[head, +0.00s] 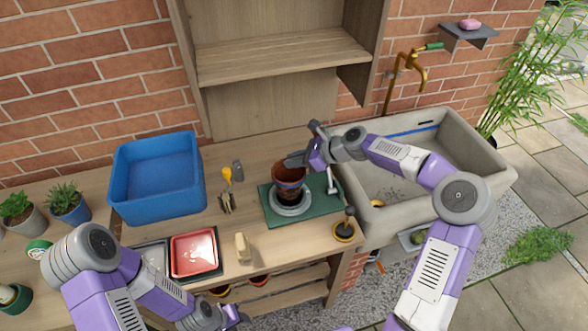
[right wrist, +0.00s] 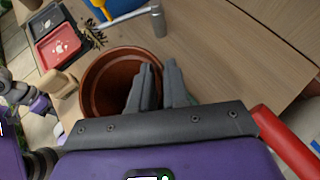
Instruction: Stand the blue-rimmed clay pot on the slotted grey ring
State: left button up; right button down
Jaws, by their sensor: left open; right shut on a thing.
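The clay pot (head: 289,174) is brown with a blue band and stands nearly upright over the slotted grey ring (head: 291,209). The ring lies on a green mat (head: 318,218). My right gripper (head: 297,161) is shut on the pot's rim from the right. The right wrist view shows the fingers (right wrist: 157,88) at the wall of the pot (right wrist: 104,72), whose inside looks empty. The pot's base hides part of the ring, and I cannot tell whether they touch. My left gripper (head: 232,316) is open and empty, low at the table's front.
A blue bin (head: 157,178) stands at the back left, with a red tray (head: 194,254) in front. A stone sink (head: 470,150) is at right.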

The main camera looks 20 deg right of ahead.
jog(key=shift+f+b, duration=0.3)
jog(key=shift+f, duration=1.05)
jog(key=c, duration=1.1)
grip_release()
jog(key=shift+f, duration=0.1)
jog(key=shift+s+d+r, duration=0.1)
jog(key=shift+d+r, duration=0.1)
jog(key=shift+r, duration=0.05)
jog(key=p+v, duration=0.2)
jog(key=v, duration=0.9)
jog(key=shift+s+d+p, duration=0.2)
jog(key=shift+p, duration=0.2)
jog(key=shift+r, duration=0.15)
